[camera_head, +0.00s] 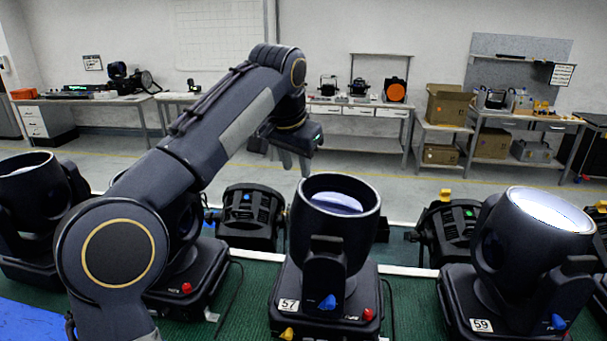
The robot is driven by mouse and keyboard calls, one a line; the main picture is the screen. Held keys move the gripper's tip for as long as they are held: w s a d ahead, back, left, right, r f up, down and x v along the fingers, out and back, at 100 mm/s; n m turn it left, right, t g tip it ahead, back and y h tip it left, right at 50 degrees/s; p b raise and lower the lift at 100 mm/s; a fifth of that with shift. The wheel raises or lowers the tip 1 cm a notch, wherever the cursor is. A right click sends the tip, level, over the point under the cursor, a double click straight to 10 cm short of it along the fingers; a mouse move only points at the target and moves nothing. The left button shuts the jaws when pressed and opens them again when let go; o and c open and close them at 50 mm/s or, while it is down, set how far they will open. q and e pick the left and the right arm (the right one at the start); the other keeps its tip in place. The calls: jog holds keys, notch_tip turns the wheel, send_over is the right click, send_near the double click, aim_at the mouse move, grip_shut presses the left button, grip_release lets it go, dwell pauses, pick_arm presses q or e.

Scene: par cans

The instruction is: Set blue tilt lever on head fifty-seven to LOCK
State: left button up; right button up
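Head fifty-seven (338,226) is a black moving-head lamp with its lens tipped upward, in the middle of the head camera view. Its white label (289,305) reads 57. Its blue tilt lever (327,302) sits low on the front, at the foot of the yoke arm. Any LOCK marking is too small to read. My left gripper (296,163) hangs above and behind the head's upper left rim, apart from the lever. Its fingers point down; their gap is unclear and I see nothing held. My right gripper is not in view.
A red knob (368,314) and a yellow lever (287,333) sit close to the blue lever. Head fifty-nine (530,240) stands to the right, with its own blue lever (557,322). More lamps stand left and behind.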

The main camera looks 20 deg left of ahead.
aim_at(300, 182)
pick_arm(q)
jog(key=x, duration=0.5)
jog(key=shift+d, duration=0.1)
jog(key=shift+r, duration=0.1)
grip_shut()
